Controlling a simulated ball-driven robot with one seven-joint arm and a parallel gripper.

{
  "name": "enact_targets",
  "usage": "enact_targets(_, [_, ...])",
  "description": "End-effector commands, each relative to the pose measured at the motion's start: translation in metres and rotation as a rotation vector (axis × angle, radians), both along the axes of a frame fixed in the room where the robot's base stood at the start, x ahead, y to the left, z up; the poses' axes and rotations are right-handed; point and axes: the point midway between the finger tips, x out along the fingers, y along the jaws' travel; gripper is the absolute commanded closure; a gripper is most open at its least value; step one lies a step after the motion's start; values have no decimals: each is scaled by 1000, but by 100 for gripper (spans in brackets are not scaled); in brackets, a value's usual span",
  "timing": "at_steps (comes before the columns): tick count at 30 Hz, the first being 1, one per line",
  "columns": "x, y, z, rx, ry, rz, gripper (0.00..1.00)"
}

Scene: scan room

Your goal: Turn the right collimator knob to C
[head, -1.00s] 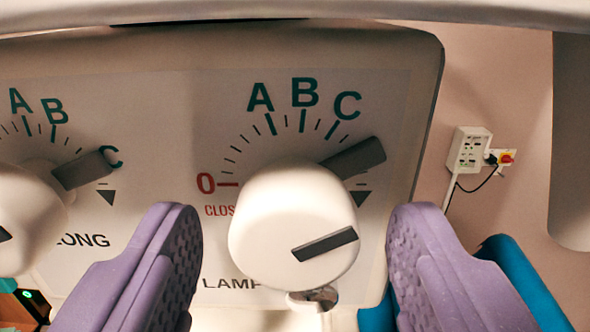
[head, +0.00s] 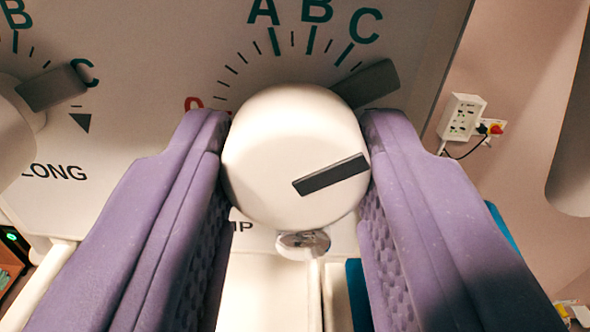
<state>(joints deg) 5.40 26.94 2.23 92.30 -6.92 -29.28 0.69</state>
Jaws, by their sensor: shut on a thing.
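The right collimator knob (head: 290,135) is a round cream knob with a dark bar on its face and a dark pointer (head: 367,84) at its upper right. The pointer sits a little clockwise of the C tick, below the letter C (head: 365,25). My gripper (head: 296,165) has purple padded fingers on the knob's left and right sides, shut on it. The fingers cover part of the dial's lower scale and the label under the knob.
The left knob (head: 15,125) is at the left edge, its dark pointer near its own C. A small metal part (head: 303,243) is just below the right knob. A wall socket box (head: 461,117) with a cable is at the right.

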Motion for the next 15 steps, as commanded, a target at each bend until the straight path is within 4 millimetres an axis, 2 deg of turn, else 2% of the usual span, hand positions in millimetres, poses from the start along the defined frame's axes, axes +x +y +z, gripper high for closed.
enact_targets(3, [0, 1, -5, -68, -4, 1, 92])
enact_targets(15, [0, 0, -3, -331, -3, 0, 92])
